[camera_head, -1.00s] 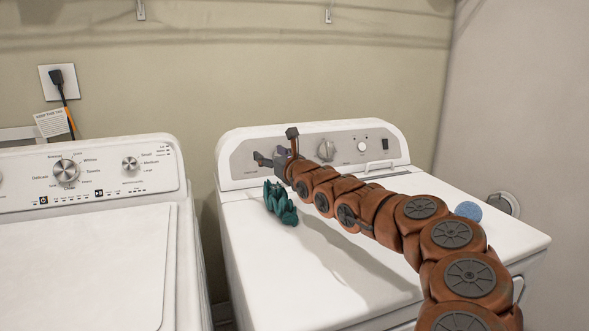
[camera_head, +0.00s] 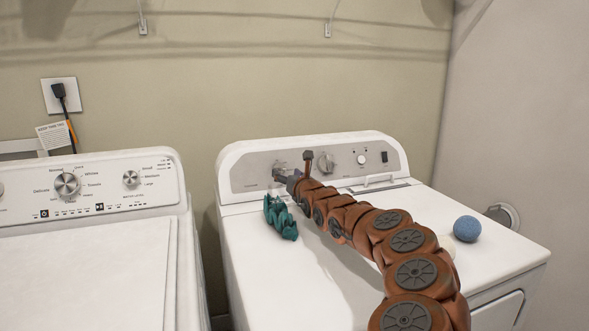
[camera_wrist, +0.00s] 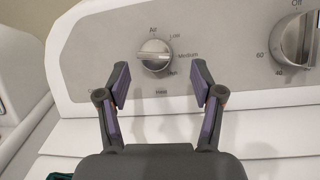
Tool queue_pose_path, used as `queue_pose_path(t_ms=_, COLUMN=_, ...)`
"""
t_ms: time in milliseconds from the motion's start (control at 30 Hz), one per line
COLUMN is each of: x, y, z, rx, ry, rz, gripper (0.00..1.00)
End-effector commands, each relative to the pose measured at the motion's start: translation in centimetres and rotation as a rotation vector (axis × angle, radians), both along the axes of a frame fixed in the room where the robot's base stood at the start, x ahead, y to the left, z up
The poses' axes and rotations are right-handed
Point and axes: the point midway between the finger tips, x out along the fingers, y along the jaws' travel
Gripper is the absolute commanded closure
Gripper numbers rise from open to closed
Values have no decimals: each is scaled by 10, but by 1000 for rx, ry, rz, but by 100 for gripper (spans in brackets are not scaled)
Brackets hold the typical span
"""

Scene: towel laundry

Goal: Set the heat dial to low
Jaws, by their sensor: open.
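The heat dial (camera_wrist: 155,55) is a small silver knob on the dryer's back panel in the wrist view. Air, Low, Medium and High marks run from its top around its right side. I cannot tell for sure which mark it points to. My gripper (camera_wrist: 161,78) is open in front of the panel, with its purple-padded fingers on the lower left and lower right of the dial. It seems not to touch the dial. In the head view my gripper (camera_head: 283,175) is at the panel's left part and mostly hides the dial.
A larger timer knob (camera_wrist: 297,40) is right of the dial. The white dryer (camera_head: 300,290) carries a teal cloth (camera_head: 280,218) on its left and a blue ball (camera_head: 467,229) on its right, with a pale ball partly behind my arm. A washer (camera_head: 90,270) stands left.

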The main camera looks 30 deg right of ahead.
Motion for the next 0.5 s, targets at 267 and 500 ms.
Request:
queue_pose_path(t_ms=267, x=17, y=-4, z=0, rx=-122, ry=23, rz=-4, gripper=34)
queue_pose_path(t_ms=500, x=27, y=-1, z=0, rx=-122, ry=22, rz=5, gripper=34)
